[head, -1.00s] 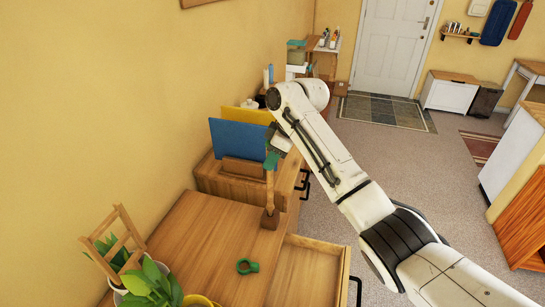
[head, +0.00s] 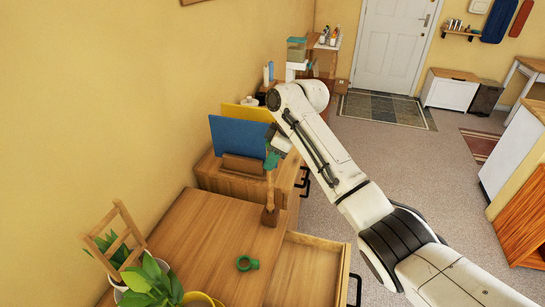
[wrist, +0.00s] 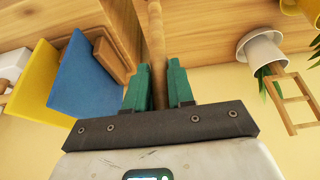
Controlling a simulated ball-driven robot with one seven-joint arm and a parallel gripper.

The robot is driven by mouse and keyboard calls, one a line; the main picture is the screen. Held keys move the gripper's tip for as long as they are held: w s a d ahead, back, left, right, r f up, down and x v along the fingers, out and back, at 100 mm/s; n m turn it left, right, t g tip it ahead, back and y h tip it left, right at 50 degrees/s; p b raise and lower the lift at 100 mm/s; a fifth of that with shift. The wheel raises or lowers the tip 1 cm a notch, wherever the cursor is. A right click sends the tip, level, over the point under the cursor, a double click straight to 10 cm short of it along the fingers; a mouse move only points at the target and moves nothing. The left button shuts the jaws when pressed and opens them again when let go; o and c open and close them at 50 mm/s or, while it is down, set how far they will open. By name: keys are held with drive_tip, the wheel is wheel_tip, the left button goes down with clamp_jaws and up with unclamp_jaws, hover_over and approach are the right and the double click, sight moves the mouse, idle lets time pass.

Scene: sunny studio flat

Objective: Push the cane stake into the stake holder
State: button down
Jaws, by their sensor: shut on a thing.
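The cane stake (head: 270,189) is a thin light-brown stick standing roughly upright. My gripper (head: 272,160) is shut on its upper part, with green fingers on either side. In the wrist view the stake (wrist: 154,35) runs away from between the green fingertips (wrist: 160,82). The stake holder (head: 270,216) is a small brown wooden block on the wooden table top, near its far right corner. The stake's lower end meets the top of the holder in the head view. How deep it sits in the holder cannot be told.
A green ring-shaped thing (head: 247,263) lies on the table (head: 205,235). An open drawer (head: 310,270) juts out at the right. A potted plant (head: 150,285) and a small wooden ladder-like trellis (head: 117,238) stand front left. Blue (head: 240,134) and yellow (head: 247,113) panels stand behind.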

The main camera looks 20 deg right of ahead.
drive_tip(key=shift+s+f, duration=0.1)
drive_tip(key=shift+f, duration=1.4)
idle(2.2)
drive_tip(key=shift+c, duration=2.1)
unclamp_jaws()
drive_tip(key=shift+r, duration=0.15)
drive_tip(key=p+v, duration=0.6)
drive_tip(key=v, duration=0.1)
